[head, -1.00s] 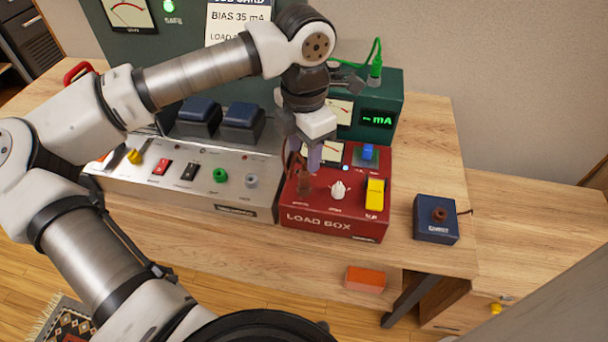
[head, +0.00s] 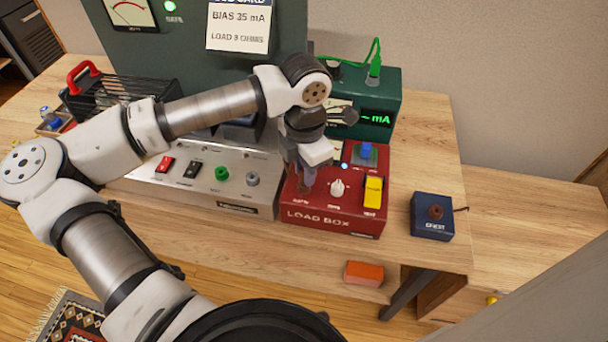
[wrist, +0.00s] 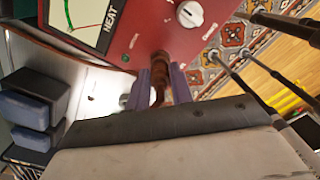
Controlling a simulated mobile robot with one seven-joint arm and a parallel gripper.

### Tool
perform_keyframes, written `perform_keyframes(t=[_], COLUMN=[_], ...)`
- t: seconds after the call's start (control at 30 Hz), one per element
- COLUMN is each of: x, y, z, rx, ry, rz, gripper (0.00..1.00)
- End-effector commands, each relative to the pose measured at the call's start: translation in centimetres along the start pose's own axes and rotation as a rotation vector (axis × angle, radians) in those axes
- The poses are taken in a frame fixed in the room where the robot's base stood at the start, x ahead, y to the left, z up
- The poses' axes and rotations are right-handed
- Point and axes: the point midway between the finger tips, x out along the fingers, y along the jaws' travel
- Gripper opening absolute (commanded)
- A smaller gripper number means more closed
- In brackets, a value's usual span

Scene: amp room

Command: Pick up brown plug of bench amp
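The red load box (head: 335,217) stands on the wooden bench. A brown plug (wrist: 159,64) shows on its red panel in the wrist view, with a brown cord trailing towards my gripper. My gripper (wrist: 160,82) has two purple fingers, one on each side of the brown plug and cord. The fingers look apart, with a narrow gap around it; contact is not clear. In the head view my gripper (head: 307,182) points down at the left part of the load box and largely hides the plug. Another brown knob or plug (head: 437,211) sits on the small dark blue box (head: 432,228).
An orange block (head: 364,273) lies near the front edge.

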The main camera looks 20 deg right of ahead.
Motion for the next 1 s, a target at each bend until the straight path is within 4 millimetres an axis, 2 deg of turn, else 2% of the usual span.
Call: perform_keyframes(t=[0.03, 0.17, 0.47, 0.63, 0.77, 0.87, 1.0], x=[0.0, 0.0, -0.2, -1.3, -3.4, -5.9, -10.1], y=[0.0, 0.0, 0.0, 0.1, 0.1, 0.1, 0.1], z=[0.0, 0.0, 0.0, 0.0, 0.0, 0.0, 0.1], rx=[0.0, 0.0, 0.0, -0.001, -0.001, -0.001, -0.002], ry=[0.0, 0.0, 0.0, 0.0, -0.001, -0.001, -0.002], rz=[0.0, 0.0, 0.001, 0.003, 0.006, 0.007, 0.006], gripper=[0.15, 0.0, 0.0, 0.0, 0.0, 0.0, 0.0])
